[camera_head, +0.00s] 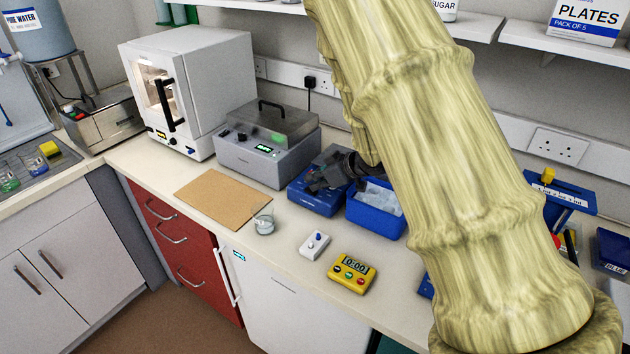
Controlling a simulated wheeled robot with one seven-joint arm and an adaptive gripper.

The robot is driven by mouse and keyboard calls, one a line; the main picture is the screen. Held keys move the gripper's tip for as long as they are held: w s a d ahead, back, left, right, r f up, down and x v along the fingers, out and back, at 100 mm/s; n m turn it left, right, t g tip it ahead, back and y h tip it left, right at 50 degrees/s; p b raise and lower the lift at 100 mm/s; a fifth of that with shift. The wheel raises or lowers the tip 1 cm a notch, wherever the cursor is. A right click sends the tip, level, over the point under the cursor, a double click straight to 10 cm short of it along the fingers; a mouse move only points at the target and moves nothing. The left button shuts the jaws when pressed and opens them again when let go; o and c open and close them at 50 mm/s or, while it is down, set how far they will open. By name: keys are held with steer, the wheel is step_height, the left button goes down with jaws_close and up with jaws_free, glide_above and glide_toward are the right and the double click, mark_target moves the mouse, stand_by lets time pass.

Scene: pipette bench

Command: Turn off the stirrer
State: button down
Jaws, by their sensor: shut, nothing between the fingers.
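A low blue unit (318,202), which looks like the stirrer, sits on the bench between the grey lidded machine and a blue tub. My gripper (314,183) is dark, shut and empty. It is over the blue unit in the picture and covers much of its top. I cannot tell whether the fingers touch it. The unit's switch or knob cannot be made out. My pale, ribbed arm hides much of the right side of the bench.
The grey lidded machine (262,163) stands left of my gripper, and the blue tub (374,222) is close on its right. In front are a small beaker (263,224), a white box with a blue knob (315,247) and a yellow timer (350,272). A brown board (222,197) lies left.

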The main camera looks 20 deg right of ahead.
step_height(320, 180, up, 3)
steer(key=p, duration=0.2)
steer(key=shift+s+d+r+p, duration=0.1)
steer(key=shift+s+p, duration=0.05)
steer(key=shift+p, duration=0.2)
steer(key=shift+s+d+b, duration=0.2)
steer(key=shift+b, duration=0.15)
steer(key=b+v, duration=0.2)
steer(key=v, duration=0.7)
steer(key=shift+s, duration=0.25)
steer(key=shift+d, duration=0.2)
steer(key=shift+w+d+f, duration=0.15)
steer(key=shift+w+f, duration=0.05)
steer(key=shift+f, duration=0.35)
steer(key=shift+w+d+f, duration=0.15)
steer(key=shift+d+f, duration=0.05)
steer(key=shift+f, duration=0.4)
steer(key=shift+f+m, duration=0.1)
steer(key=shift+m, duration=0.2)
steer(key=shift+w+a+t+p, duration=0.15)
steer(key=shift+t+p, duration=0.15)
steer(key=shift+p, duration=0.05)
